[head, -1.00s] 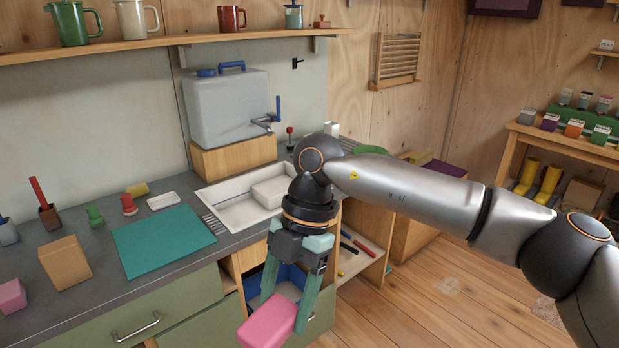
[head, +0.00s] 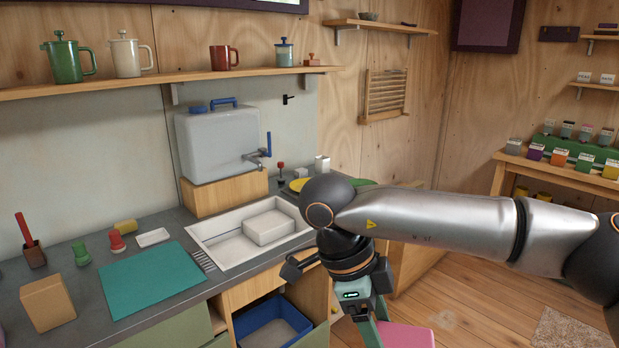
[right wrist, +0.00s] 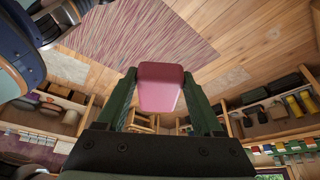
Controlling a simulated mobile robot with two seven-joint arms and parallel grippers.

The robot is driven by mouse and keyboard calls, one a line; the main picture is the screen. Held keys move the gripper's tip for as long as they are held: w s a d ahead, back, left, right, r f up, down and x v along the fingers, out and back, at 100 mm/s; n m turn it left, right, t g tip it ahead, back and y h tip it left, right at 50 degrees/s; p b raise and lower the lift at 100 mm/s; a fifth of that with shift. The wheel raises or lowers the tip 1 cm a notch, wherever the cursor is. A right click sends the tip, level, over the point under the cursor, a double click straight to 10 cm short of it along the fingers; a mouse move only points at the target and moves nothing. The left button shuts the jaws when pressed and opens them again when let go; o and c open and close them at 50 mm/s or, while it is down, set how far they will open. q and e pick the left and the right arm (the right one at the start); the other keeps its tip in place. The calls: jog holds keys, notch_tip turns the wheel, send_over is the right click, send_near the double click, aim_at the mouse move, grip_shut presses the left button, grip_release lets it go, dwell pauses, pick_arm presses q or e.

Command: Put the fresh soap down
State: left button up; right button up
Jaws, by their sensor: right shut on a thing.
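My right gripper (right wrist: 162,92) is shut on a pink block, the soap (right wrist: 160,88), held between its two green fingers in the right wrist view. In the head view the pink soap (head: 407,336) shows at the bottom edge, partly cut off and partly behind my gripper. It is held in front of the counter, above the floor. A white soap dish (head: 153,237) lies empty-looking on the counter behind the teal mat. My left gripper is not in view.
The counter holds a teal mat (head: 152,279), a tan block (head: 48,303), a white sink (head: 222,249) with a pale block inside, and a water tank (head: 217,142). A blue bin (head: 272,328) sits in the opening below. A shelf with mugs runs above.

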jog(key=s+d+r+n+t+y, duration=0.1)
jog(key=d+n+t, duration=0.4)
jog(key=d+n, duration=0.5)
jog(key=s+n+y, duration=0.1)
jog(key=n+y, duration=0.1)
jog(key=n, duration=0.5)
jog(key=shift+s+r+n, duration=0.25)
jog(key=shift+s+n, duration=0.05)
jog(key=shift+s, duration=0.05)
